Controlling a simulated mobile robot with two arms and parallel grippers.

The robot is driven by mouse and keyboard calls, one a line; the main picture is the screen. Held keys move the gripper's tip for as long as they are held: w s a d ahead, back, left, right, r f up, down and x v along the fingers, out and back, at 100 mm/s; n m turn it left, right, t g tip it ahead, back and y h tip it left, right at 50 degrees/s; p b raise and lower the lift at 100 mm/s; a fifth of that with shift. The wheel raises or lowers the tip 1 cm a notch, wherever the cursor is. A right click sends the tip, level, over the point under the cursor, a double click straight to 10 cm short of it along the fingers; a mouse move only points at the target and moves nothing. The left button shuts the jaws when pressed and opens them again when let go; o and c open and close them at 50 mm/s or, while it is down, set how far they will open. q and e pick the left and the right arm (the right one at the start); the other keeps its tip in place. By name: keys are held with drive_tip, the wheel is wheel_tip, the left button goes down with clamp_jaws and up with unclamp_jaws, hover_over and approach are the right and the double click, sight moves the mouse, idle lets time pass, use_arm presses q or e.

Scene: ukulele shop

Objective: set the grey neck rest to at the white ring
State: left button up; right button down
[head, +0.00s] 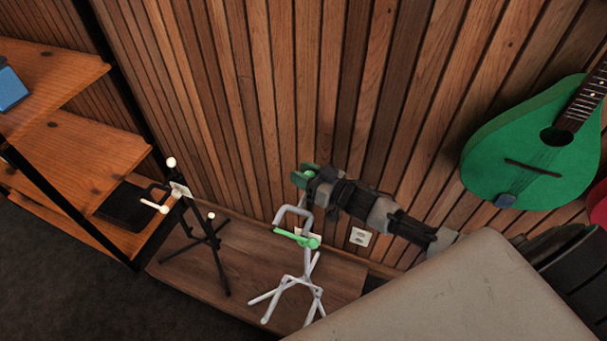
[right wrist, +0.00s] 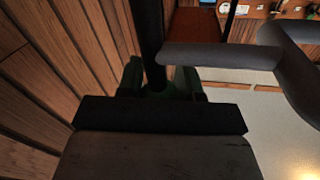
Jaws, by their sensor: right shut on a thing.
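A pale grey stand (head: 306,285) with green padded arms (head: 297,238) stands on the low wooden platform. The grey neck rest (head: 279,214) is the bent bar at its top. My right gripper (head: 305,176), with green fingertips, is shut at the top of this neck rest. In the right wrist view its fingers (right wrist: 160,82) close around a dark upright stem, with the thick grey bars of the neck rest (right wrist: 225,55) reaching to the right. I cannot clearly make out the white ring. My left gripper is not in view.
A black stand (head: 205,235) with cream tips stands left on the platform (head: 245,265). Wooden shelves (head: 75,160) are at the far left. The slatted wall (head: 270,90) is close behind, with an outlet (head: 360,237). A green instrument (head: 530,150) hangs at the right.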

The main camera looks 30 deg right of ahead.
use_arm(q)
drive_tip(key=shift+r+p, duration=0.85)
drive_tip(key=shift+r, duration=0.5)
use_arm(e)
drive_tip(key=shift+w+r, duration=0.1)
drive_tip(key=shift+r, duration=1.55)
drive_tip(key=c, duration=0.8)
unclamp_jaws()
drive_tip(key=shift+o, duration=0.2)
drive_tip(key=shift+f, duration=0.1)
drive_tip(key=shift+s+d+f, duration=0.1)
drive_tip(key=shift+s+d, duration=0.05)
drive_tip(key=shift+s, duration=0.15)
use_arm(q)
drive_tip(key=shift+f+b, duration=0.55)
use_arm(e)
drive_tip(key=v, duration=1)
drive_tip(key=shift+d, duration=0.15)
